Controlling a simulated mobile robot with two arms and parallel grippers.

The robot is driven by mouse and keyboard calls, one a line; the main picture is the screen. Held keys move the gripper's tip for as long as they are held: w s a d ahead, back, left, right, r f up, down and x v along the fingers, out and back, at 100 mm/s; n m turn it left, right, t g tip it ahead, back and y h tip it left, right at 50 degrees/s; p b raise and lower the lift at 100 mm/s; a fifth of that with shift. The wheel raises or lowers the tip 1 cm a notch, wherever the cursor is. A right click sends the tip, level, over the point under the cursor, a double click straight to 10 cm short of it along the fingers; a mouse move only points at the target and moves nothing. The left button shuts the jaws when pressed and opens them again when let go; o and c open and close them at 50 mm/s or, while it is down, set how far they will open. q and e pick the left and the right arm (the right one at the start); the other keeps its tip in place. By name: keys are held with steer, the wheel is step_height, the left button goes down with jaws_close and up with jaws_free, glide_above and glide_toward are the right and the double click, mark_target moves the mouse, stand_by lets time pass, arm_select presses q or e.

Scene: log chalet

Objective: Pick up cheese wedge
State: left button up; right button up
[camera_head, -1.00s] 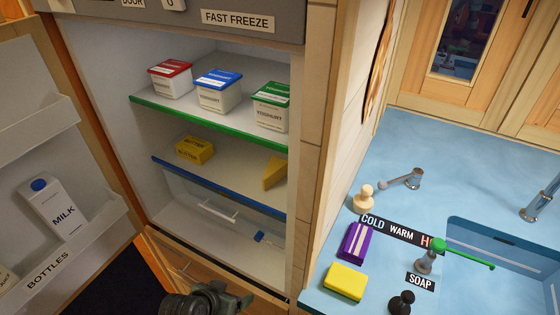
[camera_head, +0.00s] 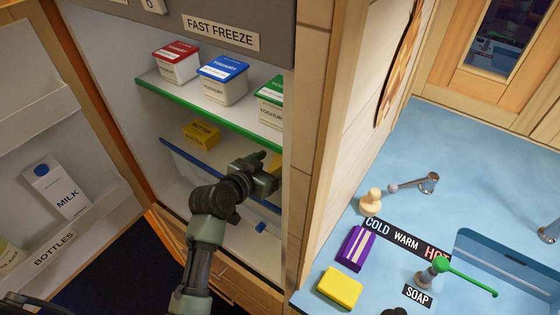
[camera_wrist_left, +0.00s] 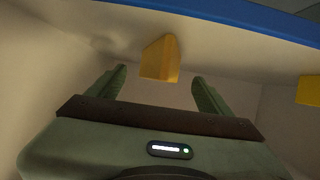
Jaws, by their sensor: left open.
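The cheese wedge is a yellow-orange block on the blue-edged shelf of the open fridge. In the left wrist view the cheese wedge (camera_wrist_left: 160,60) shows just ahead, lined up between the two fingers. In the head view it is mostly hidden behind my left gripper (camera_head: 266,172), with only a bit of yellow showing. In the wrist view my left gripper (camera_wrist_left: 158,80) is open, with nothing held between its fingers. Whether the fingertips reach past the wedge's near face is hard to tell.
Yellow butter (camera_head: 201,135) sits left on the same blue-edged shelf (camera_head: 185,158). Red, blue (camera_head: 222,80) and green-lidded yoghurts stand on the green-edged shelf (camera_head: 200,108) above. The fridge's wooden side wall (camera_head: 335,130) is close right of the gripper. The open door holds milk (camera_head: 57,190).

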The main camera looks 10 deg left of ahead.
mark_target(278, 161)
arm_select(q)
steer(key=x, duration=0.2)
steer(key=shift+w+d, duration=0.15)
steer(key=shift+w, duration=0.2)
steer(key=shift+w+d+f, duration=0.1)
steer(key=shift+w+f, duration=0.1)
steer(key=shift+s, duration=0.1)
steer(key=shift+c, duration=0.2)
arm_select(e)
steer(key=shift+w+a+r, duration=0.15)
steer(key=shift+w+r, duration=0.3)
steer(key=shift+w, duration=0.4)
arm_select(q)
steer(key=c, duration=1.5)
steer(key=shift+c, duration=0.3)
arm_select(e)
steer(key=shift+s+d, duration=0.15)
steer(key=shift+d, duration=0.15)
arm_select(q)
steer(key=shift+r, duration=0.1)
arm_select(e)
steer(key=shift+f, duration=0.15)
